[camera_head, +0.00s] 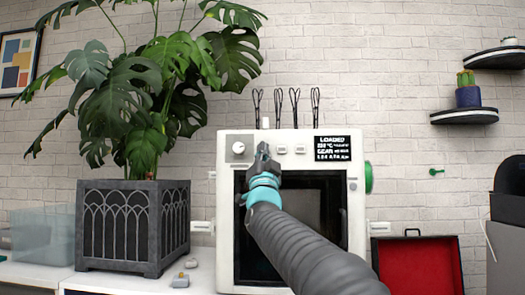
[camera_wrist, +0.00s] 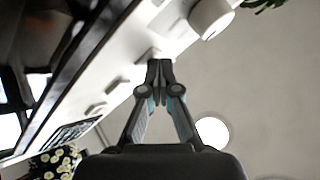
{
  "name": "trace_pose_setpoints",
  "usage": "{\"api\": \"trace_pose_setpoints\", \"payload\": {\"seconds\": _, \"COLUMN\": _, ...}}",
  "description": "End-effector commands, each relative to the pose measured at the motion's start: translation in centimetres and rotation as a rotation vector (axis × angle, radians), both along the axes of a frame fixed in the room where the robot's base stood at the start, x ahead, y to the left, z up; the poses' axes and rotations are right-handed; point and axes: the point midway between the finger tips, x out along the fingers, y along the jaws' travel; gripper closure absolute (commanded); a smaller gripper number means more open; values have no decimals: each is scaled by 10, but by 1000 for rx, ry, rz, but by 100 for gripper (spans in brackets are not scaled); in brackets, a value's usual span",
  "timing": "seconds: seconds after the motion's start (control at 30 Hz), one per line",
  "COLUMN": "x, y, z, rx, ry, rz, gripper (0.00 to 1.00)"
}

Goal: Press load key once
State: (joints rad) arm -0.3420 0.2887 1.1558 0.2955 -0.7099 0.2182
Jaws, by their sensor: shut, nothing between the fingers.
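A white machine (camera_head: 228,210) with a dark front window stands on the counter. Its top panel has a round knob (camera_head: 238,148), a row of small pale keys and a black display (camera_head: 332,148) whose top line reads "LOADED". Two keys (camera_head: 282,149) (camera_head: 299,149) show right of my gripper; their labels are not readable, so I cannot tell which is the load key. My gripper (camera_head: 263,149) is shut and empty, its tips at the panel between knob and keys. In the wrist view the fingertips (camera_wrist: 160,66) are at or just before the key nearest the knob (camera_wrist: 209,15); contact is unclear.
A large plant in a dark planter (camera_head: 132,225) stands left of the machine. Small grey pieces (camera_head: 181,280) lie on the counter in front. An open red-lined case (camera_head: 418,265) is at the right, and a green spool (camera_head: 368,177) sits on the machine's right side.

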Motion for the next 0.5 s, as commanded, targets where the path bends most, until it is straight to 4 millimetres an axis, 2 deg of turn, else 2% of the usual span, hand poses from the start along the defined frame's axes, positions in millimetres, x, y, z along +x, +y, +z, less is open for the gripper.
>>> {"api": "trace_pose_setpoints", "payload": {"seconds": 0.5, "x": -16, "y": 1, "z": -1, "rx": 0, "ry": 0, "rz": 0, "gripper": 100}}
